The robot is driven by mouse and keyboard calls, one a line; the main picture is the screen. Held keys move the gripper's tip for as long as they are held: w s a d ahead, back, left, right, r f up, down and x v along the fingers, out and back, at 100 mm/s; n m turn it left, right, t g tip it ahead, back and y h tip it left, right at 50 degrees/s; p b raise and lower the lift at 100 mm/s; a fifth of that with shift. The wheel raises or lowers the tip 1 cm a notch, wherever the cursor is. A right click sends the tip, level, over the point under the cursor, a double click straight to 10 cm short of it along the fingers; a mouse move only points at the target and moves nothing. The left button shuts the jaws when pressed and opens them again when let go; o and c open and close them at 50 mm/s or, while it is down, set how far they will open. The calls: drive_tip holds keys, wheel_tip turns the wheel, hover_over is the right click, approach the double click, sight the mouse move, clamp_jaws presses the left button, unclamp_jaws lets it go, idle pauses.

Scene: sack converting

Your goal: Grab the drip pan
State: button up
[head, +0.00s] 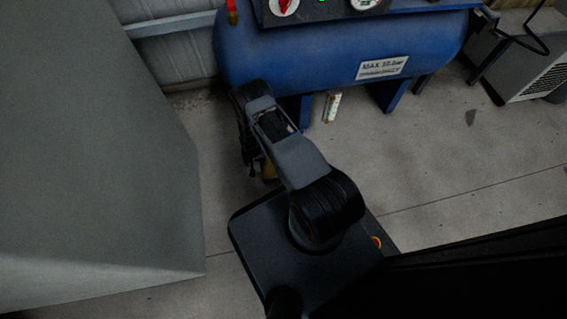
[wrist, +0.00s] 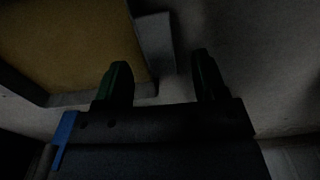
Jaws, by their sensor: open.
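A shallow pan with a tan inside and a grey rim, which looks like the drip pan (wrist: 75,40), fills the upper left of the wrist view. A flat grey tab (wrist: 156,44) juts from its right side. My gripper (wrist: 160,62) is open, with its two dark fingers apart and nothing held between them. The tab appears in the gap ahead of the fingertips; I cannot tell how far below it is. The left finger overlaps the pan's near corner in the picture. In the head view my arm hides most of that spot; only a small tan patch (head: 268,170) shows beside it.
A blue compressor tank (head: 330,50) on legs stands just beyond my arm. A small white cylinder (head: 332,106) hangs under it. A large grey block (head: 90,170) is close on the left. A grey vented unit (head: 530,70) stands at upper right. The concrete floor (head: 450,150) at right is clear.

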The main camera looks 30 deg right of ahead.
sight(256, 164)
wheel_tip(256, 164, down, 4)
drive_tip(key=shift+f+b, duration=0.1)
drive_tip(key=shift+b, duration=0.85)
clamp_jaws()
drive_tip(key=shift+r, duration=0.2)
